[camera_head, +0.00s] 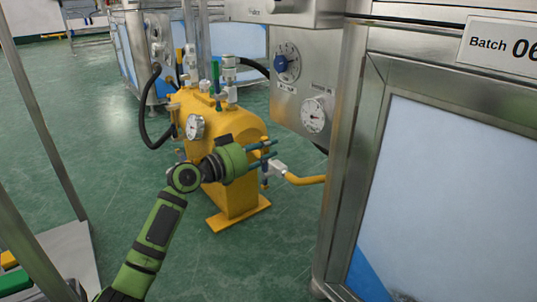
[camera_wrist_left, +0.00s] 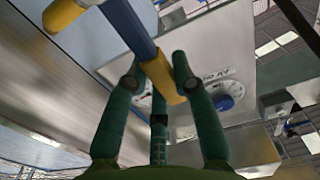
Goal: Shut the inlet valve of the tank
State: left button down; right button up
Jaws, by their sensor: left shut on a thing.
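The yellow tank (camera_head: 222,112) stands on the green floor left of the steel cabinet. A pale valve body (camera_head: 276,169) sits at its right side, where a yellow pipe (camera_head: 306,180) joins it. My left gripper (camera_head: 272,149) reaches in beside the tank, fingers pointing right, just above this valve body. In the left wrist view, a blue lever (camera_wrist_left: 131,27) with a yellow end (camera_wrist_left: 162,79) runs down between the teal fingers, which are shut on it. The lever's joint with the valve is hidden. My right gripper is not in view.
A steel panel with a blue dial (camera_head: 287,63) and a gauge (camera_head: 314,114) hangs close right of the tank. The tank has its own gauge (camera_head: 195,127) and a green-handled valve (camera_head: 216,76) on top. A black hose (camera_head: 145,122) loops left.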

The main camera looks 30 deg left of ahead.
pick_arm(q)
jog(key=shift+d, duration=0.1)
jog(key=c, duration=1)
grip_release()
jog(key=shift+r, duration=0.15)
notch_tip(320, 180, up, 10)
jog(key=shift+f, duration=0.1)
